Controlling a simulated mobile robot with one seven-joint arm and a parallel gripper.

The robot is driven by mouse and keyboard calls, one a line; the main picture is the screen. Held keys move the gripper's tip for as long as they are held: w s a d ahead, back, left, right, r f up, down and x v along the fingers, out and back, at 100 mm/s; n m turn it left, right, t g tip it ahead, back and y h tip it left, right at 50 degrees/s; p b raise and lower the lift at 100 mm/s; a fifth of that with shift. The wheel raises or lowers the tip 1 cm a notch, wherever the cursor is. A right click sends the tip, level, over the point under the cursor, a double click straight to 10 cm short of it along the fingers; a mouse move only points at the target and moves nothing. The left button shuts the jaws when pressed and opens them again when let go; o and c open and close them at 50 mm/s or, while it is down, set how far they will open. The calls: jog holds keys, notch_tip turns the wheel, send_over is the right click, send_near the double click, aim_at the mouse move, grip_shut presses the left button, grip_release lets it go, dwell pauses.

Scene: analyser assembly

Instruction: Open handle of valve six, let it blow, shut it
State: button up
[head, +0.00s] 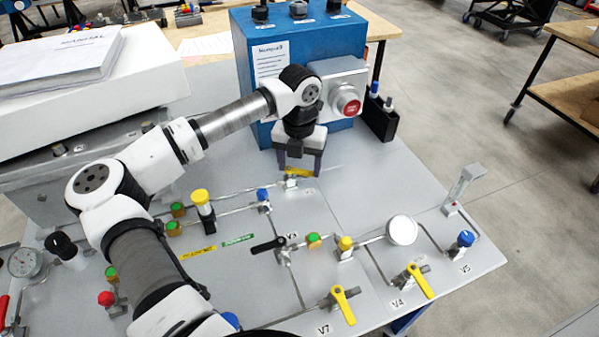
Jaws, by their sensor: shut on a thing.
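My gripper (299,168) points down at the back of the grey panel (345,195), in front of the blue box. Its two dark fingers are shut on a yellow valve handle (298,172), which shows between the fingertips. The small metal valve body (291,184) sits just below the handle on a thin pipe. A label beside it is too small to read, so I cannot confirm the valve's number. The fingers partly hide the handle, and its exact angle to the pipe is hard to tell.
The blue box (262,95) with a red button (348,103) stands close behind my gripper. The panel right of my gripper is clear.

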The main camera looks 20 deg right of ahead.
jog(key=m+b, duration=0.1)
jog(key=m, duration=0.1)
jog(key=m+b, duration=0.1)
jog(key=b, duration=0.1)
jog(key=a+m+b, duration=0.1)
jog(key=m+b, duration=0.1)
jog(key=shift+s+f+m, duration=0.2)
jog(key=shift+s+m, duration=0.1)
jog(key=shift+s, duration=0.1)
jog(key=m+b, duration=0.1)
jog(key=m, duration=0.1)
jog(key=a+m+b, duration=0.1)
jog(key=m+b, duration=0.1)
jog(key=m, duration=0.1)
jog(key=shift+s+r, duration=0.2)
jog(key=shift+m, duration=0.3)
jog(key=o, duration=1)
notch_tip(320, 180, up, 14)
jog(key=shift+b, duration=0.45)
